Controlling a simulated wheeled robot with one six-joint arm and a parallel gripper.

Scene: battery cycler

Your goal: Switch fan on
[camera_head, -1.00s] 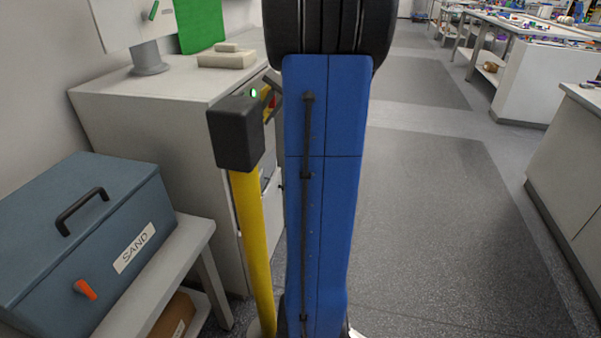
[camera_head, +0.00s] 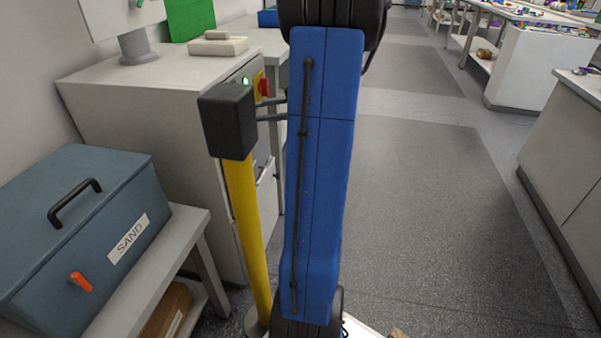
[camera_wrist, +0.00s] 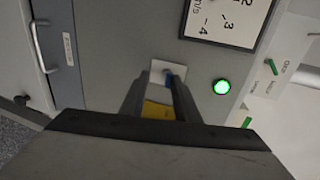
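A lit green lamp (camera_wrist: 221,87) is to the right. In the head view my gripper's fingers (camera_head: 271,111) show as two separate dark bars beside the cabinet (camera_head: 150,95), their tips hidden behind a black box. No fan is recognisable.
The black box (camera_head: 228,120) on a yellow post (camera_head: 247,220) stands close to my gripper. A red knob (camera_head: 264,88) on a yellow plate is just above the fingers. A blue SAND box (camera_head: 85,230) sits at left. Open floor (camera_head: 430,220) lies right.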

